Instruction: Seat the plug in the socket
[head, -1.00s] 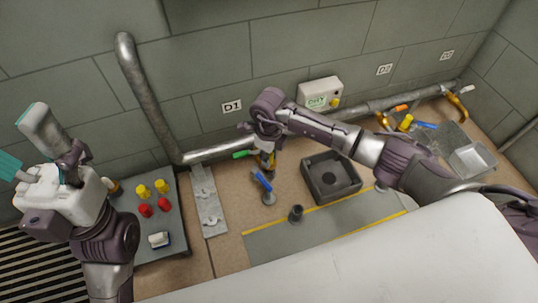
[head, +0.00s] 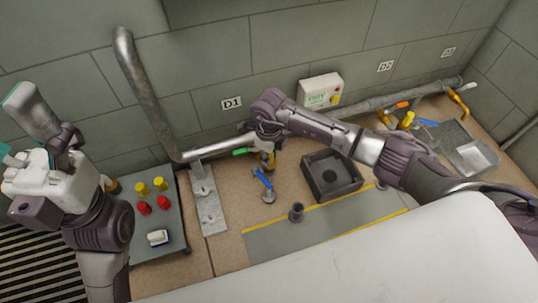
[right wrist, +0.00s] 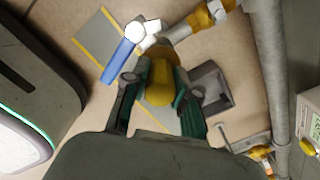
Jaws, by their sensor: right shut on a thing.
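My right gripper (head: 265,160) is over the floor below the wall pipe. In the right wrist view its green-padded fingers (right wrist: 158,95) are shut on a rounded yellow piece (right wrist: 160,82), which looks like the plug. The piece's lower end is hidden. I cannot tell which is the socket. My left gripper (head: 14,128) is at the far left edge, partly cut off, its teal-padded fingers apart and empty.
A blue-handled valve (head: 263,180) is close beside my right gripper. The pipe (head: 215,148) runs along the wall. A dark low table (head: 160,210) at left bears red and yellow pieces. The grey mat (head: 330,228) is mostly clear.

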